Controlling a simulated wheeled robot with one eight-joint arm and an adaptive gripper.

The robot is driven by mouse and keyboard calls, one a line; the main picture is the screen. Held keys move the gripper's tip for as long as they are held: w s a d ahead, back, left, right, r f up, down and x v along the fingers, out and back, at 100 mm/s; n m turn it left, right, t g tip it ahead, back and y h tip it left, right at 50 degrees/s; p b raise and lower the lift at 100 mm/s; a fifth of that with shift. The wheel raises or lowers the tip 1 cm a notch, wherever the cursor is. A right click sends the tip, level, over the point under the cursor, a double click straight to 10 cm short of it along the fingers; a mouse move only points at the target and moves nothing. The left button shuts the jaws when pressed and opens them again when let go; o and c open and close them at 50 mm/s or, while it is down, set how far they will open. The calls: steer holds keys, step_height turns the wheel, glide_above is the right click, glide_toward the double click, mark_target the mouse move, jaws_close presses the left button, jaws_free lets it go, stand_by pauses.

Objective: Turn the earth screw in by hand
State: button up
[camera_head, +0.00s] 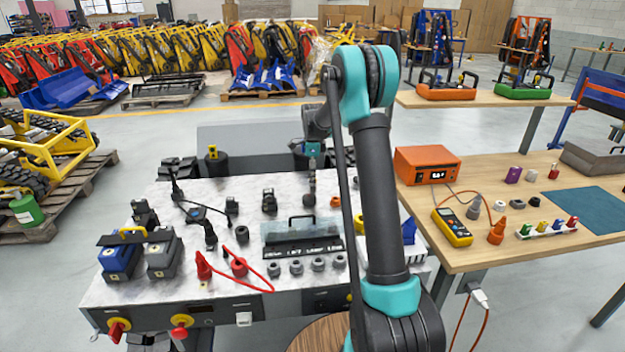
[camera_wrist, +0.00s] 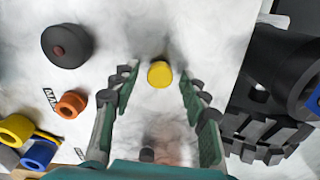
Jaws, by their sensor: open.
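My gripper (camera_wrist: 158,88) is open, with its two green-padded fingers spread in the wrist view. A round yellow knob-like piece (camera_wrist: 160,74) shows between and just beyond the fingertips, on the pale marbled top. It stands apart from both fingers, and its height below them is hard to judge. I cannot tell for sure that it is the earth screw. In the head view my gripper is small and dark above the far right part of the marbled bench (camera_head: 150,205), partly hidden by my arm.
In the wrist view a black round knob (camera_wrist: 67,45) and an orange ring (camera_wrist: 71,104) lie left of the fingers. Dark ribbed tracks (camera_wrist: 262,135) are close on the right. A wooden table (camera_head: 470,225) holds an orange box (camera_head: 427,165) and a yellow meter (camera_head: 452,227).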

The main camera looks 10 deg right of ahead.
steer(key=n, duration=1.7)
steer(key=c, duration=0.9)
steer(key=m, duration=0.4)
steer(key=shift+c, duration=0.2)
steer(key=m, duration=0.4)
steer(key=shift+m, duration=0.8)
